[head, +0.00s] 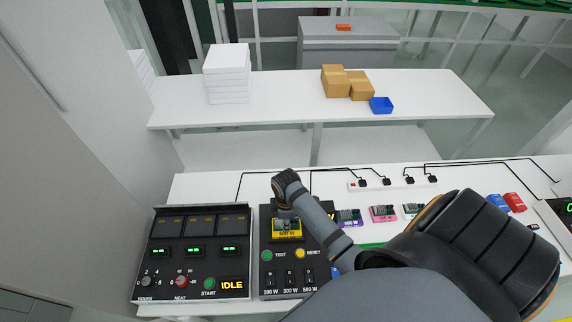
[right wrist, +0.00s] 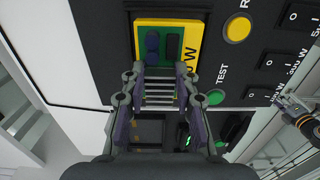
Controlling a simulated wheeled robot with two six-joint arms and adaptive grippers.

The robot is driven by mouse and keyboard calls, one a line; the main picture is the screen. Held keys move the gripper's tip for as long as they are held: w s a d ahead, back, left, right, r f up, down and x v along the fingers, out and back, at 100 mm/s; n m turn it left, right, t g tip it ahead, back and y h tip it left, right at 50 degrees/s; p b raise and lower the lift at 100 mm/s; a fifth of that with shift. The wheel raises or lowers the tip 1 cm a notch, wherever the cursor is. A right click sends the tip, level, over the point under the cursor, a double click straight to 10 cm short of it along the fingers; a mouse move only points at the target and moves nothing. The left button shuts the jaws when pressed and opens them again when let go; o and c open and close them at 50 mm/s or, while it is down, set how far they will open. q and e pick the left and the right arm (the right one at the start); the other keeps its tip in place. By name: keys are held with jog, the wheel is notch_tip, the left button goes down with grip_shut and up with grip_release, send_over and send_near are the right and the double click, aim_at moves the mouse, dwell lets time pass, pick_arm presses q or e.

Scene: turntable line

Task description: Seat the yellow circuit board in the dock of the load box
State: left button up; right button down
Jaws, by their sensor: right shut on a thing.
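The yellow circuit board (head: 287,235) is at the upper part of the black load box (head: 284,258), marked 500 W. In the right wrist view the board (right wrist: 198,42) lies along the box's dark face, with dark parts on it. My right gripper (head: 286,212) comes down over the board and is shut on it; its fingers (right wrist: 160,78) close at the board's near edge, around a ribbed grey part. The dock is hidden beneath the board, so I cannot tell whether it is fully seated. What looks like my left gripper (right wrist: 300,115) shows small at the right wrist view's right edge.
Left of the load box stands a black oven panel (head: 190,270) reading IDLE. Right of it, behind my arm, lie purple (head: 349,217) and pink (head: 384,213) boards. Cables and plugs run along the back. A white shelf with boxes (head: 336,80) stands beyond.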

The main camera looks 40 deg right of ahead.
jog(key=shift+f, duration=0.1)
dwell(0.3)
jog(key=c, duration=0.9)
grip_release()
jog(key=shift+c, duration=0.2)
notch_tip(320, 180, up, 12)
